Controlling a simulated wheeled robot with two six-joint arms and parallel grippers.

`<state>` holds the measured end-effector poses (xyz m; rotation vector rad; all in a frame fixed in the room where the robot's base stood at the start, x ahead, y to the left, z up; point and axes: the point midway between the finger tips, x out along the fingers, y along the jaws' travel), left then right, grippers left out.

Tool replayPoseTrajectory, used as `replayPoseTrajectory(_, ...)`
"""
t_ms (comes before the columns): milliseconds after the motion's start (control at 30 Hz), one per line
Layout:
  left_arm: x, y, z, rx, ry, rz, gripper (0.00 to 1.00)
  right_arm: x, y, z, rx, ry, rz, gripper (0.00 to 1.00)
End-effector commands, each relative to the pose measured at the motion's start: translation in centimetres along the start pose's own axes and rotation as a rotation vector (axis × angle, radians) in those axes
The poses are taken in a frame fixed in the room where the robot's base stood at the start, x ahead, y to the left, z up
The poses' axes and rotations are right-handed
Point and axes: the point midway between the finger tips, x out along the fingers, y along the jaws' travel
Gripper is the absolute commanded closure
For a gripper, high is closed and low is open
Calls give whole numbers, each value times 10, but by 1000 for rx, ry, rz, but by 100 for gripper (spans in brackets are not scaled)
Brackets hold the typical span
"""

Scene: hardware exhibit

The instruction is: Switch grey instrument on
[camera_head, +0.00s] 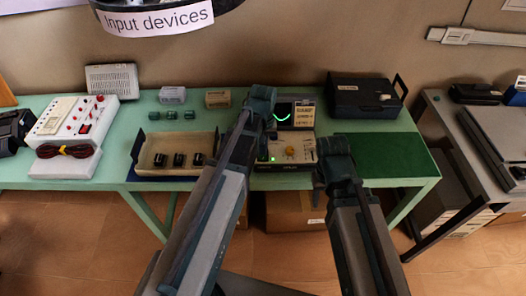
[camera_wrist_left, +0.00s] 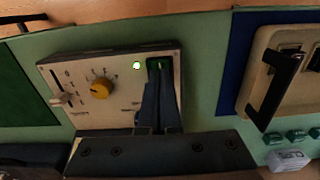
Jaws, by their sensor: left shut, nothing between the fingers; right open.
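The grey instrument (camera_head: 300,152) stands on the green table, its screen (camera_head: 284,113) showing a bright green trace. In the left wrist view its front panel (camera_wrist_left: 115,113) carries a yellow knob (camera_wrist_left: 99,89), a slider (camera_wrist_left: 62,100) and a lit green lamp (camera_wrist_left: 137,65). My left gripper (camera_wrist_left: 160,68) is shut and empty, its fingertips over the dark switch opening (camera_wrist_left: 163,58) beside the lamp. The fingers hide most of that switch, and I cannot tell whether they touch it. My right gripper (camera_head: 321,178) is open beside the instrument's right front corner, apart from the panel.
A beige tray (camera_head: 150,168) with dark parts lies left of the instrument. A white device with red knobs (camera_head: 72,118) stands further left. A black case (camera_head: 365,97) is at the back right. The green mat (camera_head: 395,157) at right is bare.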

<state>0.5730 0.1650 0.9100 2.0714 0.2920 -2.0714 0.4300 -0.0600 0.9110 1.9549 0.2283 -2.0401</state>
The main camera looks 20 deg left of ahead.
Motion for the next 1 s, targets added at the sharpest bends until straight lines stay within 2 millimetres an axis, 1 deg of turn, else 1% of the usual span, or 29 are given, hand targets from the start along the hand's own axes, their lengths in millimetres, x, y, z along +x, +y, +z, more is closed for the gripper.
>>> replayPoseTrajectory(33,-8,0,0,0,0,0,100,-8,1,0,0,0,0,50)
replayPoseTrajectory(567,-48,0,0,0,0,0,100,-47,4,3,0,0,0,50)
replayPoseTrajectory(900,-48,0,1,2,0,0,100,-48,5,3,0,0,0,50)
replayPoseTrajectory(967,-48,4,8,22,-1,-3,100,-48,5,3,0,0,0,50)
replayPoseTrajectory(1000,-48,9,18,53,-3,-8,100,-48,5,3,0,0,0,50)
